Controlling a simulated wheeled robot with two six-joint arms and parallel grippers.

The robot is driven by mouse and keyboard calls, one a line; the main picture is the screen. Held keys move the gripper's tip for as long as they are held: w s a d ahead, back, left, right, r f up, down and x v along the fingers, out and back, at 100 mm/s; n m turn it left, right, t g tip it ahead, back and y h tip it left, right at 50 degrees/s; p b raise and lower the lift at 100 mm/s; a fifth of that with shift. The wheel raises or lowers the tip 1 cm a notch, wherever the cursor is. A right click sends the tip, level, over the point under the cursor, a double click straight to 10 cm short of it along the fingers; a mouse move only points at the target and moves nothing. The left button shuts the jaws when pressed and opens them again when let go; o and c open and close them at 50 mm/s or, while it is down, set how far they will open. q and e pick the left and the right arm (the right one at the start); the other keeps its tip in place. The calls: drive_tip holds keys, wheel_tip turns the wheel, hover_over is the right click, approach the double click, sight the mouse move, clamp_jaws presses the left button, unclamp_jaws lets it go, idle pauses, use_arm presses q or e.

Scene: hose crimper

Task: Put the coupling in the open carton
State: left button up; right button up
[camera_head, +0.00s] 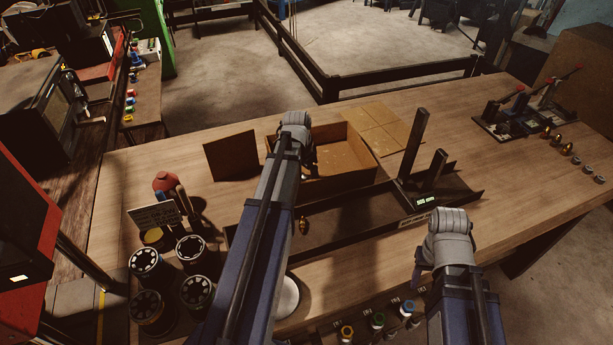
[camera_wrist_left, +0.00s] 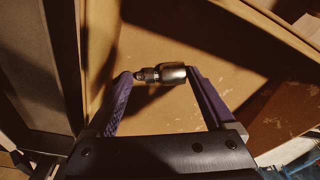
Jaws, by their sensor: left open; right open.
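The open carton (camera_head: 345,181) stands mid-table with its flaps spread. My left arm reaches over it, and the left gripper (camera_head: 310,158) is partly hidden behind the wrist at the carton's left part. In the left wrist view, the left gripper's purple fingers (camera_wrist_left: 160,79) are apart inside the carton (camera_wrist_left: 225,70). The silvery metal coupling (camera_wrist_left: 174,73) lies crosswise between the fingertips, over the carton's brown bottom. I cannot tell whether it rests on the bottom or touches the fingers. My right gripper (camera_head: 424,272) is open and empty near the table's front edge.
A dark tray (camera_head: 370,217) with an upright post (camera_head: 413,145) lies in front of the carton. A brass fitting (camera_head: 303,226) is beside my left arm. A red-handled fixture (camera_head: 520,108) and small fittings occupy the right end.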

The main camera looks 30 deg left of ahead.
use_arm(q)
wheel_tip(320, 180, up, 12)
drive_tip(key=s+p, duration=0.1)
drive_tip(key=p, duration=1.1)
drive_tip(key=shift+s+a, duration=0.25)
drive_tip(key=shift+s, duration=0.1)
drive_tip(key=shift+d, duration=0.1)
drive_tip(key=s+d, duration=0.4)
drive_tip(key=d, duration=0.6)
drive_tip(key=s+d+g+y, duration=0.1)
drive_tip(key=s+d, duration=0.4)
drive_tip(key=d, duration=0.5)
drive_tip(key=s+d+g, duration=0.1)
drive_tip(key=s+d, duration=0.4)
drive_tip(key=d, duration=0.5)
drive_tip(key=shift+s+d+y, duration=0.15)
drive_tip(key=shift+s+y, duration=0.05)
drive_tip(key=shift+y, duration=0.2)
